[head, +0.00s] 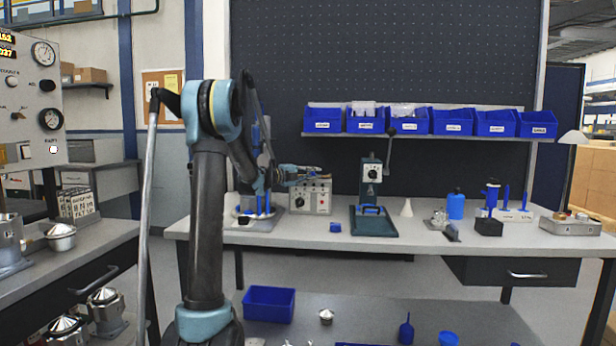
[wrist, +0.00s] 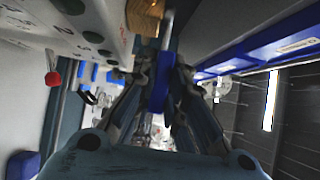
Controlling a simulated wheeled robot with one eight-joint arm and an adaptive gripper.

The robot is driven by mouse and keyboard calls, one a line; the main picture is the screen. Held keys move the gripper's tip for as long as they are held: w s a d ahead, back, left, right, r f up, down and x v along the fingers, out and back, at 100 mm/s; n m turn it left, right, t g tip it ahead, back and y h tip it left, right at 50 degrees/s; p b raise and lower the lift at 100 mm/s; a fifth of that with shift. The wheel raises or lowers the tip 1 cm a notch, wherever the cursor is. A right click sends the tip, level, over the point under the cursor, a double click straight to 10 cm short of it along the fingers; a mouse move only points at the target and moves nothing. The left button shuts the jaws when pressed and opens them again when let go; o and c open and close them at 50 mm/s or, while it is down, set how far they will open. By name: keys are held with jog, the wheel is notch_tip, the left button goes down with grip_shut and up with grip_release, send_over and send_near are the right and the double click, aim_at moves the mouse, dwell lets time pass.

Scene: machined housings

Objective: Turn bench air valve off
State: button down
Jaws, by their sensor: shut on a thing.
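The bench air valve shows in the wrist view as a brass body (wrist: 145,18) with a blue handle (wrist: 160,92), beside a pale control box. My gripper (wrist: 160,85) has its dark fingers on both sides of the blue handle and is shut on it. In the head view my gripper (head: 318,172) is at the top of the grey control box (head: 311,201) on the bench. The valve is too small there to make out, and the fingers hide part of the handle in the wrist view.
The bench (head: 400,236) also bears a press (head: 372,195) right of the box and a blue bottle (head: 456,206). Blue bins (head: 410,122) line a shelf above. A red-ended switch (wrist: 53,77) sticks out of the box near my gripper.

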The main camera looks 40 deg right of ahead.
jog(key=shift+s+f, duration=0.1)
jog(key=shift+s, duration=0.05)
jog(key=c, duration=1.9)
grip_release()
jog(key=shift+d, duration=0.1)
